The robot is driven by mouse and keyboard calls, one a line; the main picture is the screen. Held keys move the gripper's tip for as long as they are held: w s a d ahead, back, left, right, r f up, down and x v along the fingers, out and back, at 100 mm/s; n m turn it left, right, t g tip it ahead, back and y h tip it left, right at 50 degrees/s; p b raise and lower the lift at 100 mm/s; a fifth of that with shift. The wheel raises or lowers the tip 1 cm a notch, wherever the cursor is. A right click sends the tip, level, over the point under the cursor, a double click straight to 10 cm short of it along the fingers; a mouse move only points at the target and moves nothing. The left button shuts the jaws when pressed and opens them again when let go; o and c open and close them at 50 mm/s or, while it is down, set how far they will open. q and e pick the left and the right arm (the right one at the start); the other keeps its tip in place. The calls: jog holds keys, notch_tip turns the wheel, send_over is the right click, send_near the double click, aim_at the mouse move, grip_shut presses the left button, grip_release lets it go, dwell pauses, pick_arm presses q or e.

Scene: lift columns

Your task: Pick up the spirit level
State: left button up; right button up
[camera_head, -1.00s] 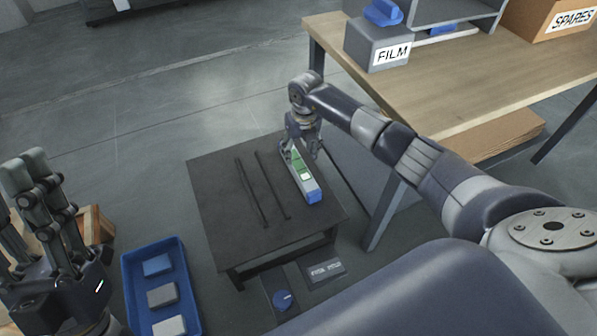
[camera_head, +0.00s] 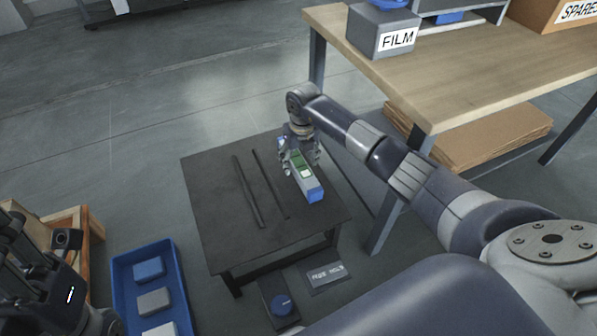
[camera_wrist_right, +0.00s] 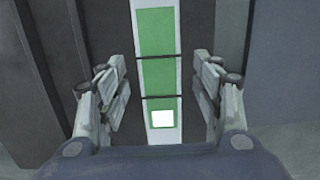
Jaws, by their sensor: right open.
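The spirit level (camera_head: 305,174) is a long grey bar with blue ends and a green middle with a pale square. It lies on the low black table (camera_head: 215,185), near its right side. My right gripper (camera_head: 299,158) is over its far half, pointing down. In the right wrist view the level (camera_wrist_right: 157,60) runs between the two fingers of the right gripper (camera_wrist_right: 160,75). The fingers are open, with a gap on each side. My left gripper (camera_head: 20,245) is at the lower left, cut off by the frame edge; its fingers are unclear.
Two dark rods (camera_head: 249,192) lie left of the level. A blue tray (camera_head: 122,285) with several blocks is on the floor at lower left, near a wooden crate (camera_head: 88,225). A wooden workbench (camera_head: 450,75) with a FILM box (camera_head: 385,30) stands to the right.

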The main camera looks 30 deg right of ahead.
jog(key=shift+f, duration=0.15)
jog(key=c, duration=1.3)
